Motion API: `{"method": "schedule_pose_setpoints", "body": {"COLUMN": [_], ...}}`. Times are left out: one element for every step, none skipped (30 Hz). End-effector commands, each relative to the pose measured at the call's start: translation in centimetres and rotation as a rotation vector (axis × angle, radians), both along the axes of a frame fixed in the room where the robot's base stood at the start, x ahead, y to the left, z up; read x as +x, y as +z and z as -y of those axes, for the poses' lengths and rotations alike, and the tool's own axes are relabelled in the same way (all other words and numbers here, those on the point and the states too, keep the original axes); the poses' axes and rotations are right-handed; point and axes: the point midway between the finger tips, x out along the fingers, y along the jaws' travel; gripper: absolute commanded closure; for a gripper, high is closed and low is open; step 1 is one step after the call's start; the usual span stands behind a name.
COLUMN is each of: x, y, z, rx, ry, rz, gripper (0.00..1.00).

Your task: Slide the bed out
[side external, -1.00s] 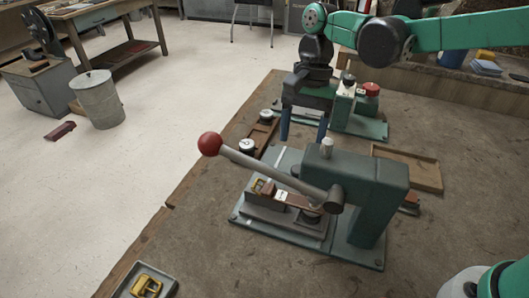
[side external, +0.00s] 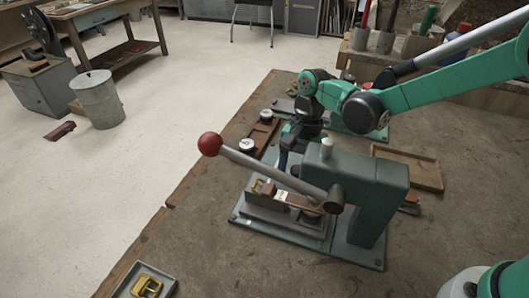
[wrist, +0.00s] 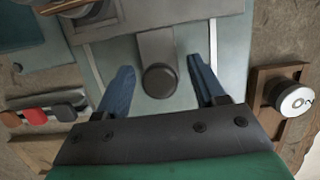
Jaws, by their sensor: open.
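The green sole stitcher (side external: 370,190) stands on the bench in the side view, its long lever raised toward a red ball (side external: 210,144). Its grey bed (side external: 265,213) lies low on the base plate, with a brown strap and a small yellow buckle on top. My gripper (side external: 284,158) is behind the stitcher, its fingers partly hidden there. In the wrist view my gripper (wrist: 156,66) is open, its blue fingers on either side of a dark round knob (wrist: 160,79) at the end of a grey tab. Neither finger clearly touches the knob.
A wooden rail (side external: 262,137) with pale-topped round pieces lies left of my gripper; one such piece (wrist: 293,101) shows at right in the wrist view. A shallow wooden tray (side external: 415,172) lies to the right. A grey tray (side external: 125,292) with a yellow buckle is in front.

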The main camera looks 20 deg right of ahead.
Motion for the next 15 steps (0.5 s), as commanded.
{"method": "schedule_pose_setpoints", "body": {"x": [0.0, 0.0, 0.0, 0.0, 0.0, 0.0, 0.0, 0.0, 0.0, 0.01, 0.01, 0.06, 0.1, 0.16, 0.27], "y": [0.01, 0.01, 0.01, 0.02, 0.02, 0.02, 0.02, 0.02, 0.03, 0.03, 0.04, 0.03, 0.03, 0.03, 0.03], "z": [0.0, 0.0, 0.0, 0.0, 0.0, 0.0, 0.0, 0.0, 0.0, 0.01, 0.01, 0.04, 0.09, 0.14, 0.25], "rx": [0.0, 0.0, 0.0, 0.0, 0.0, 0.0, 0.0, 0.0, 0.0, 0.0, 0.0, 0.0, 0.0, 0.0, 0.0], "ry": [0.0, 0.0, 0.0, 0.0, 0.0, 0.0, 0.0, 0.0, 0.0, 0.0, 0.0, 0.0, 0.0, 0.0, 0.0], "rz": [0.0, 0.0, 0.0, 0.0, 0.0, 0.0, 0.0, 0.0, 0.0, 0.0, 0.0, 0.0, 0.0, 0.0, 0.0], "gripper": [0.37, 0.37, 0.45, 0.54, 0.62, 0.74, 0.82, 0.85, 0.85, 0.85, 0.85, 0.85, 0.85, 0.85, 0.85]}}
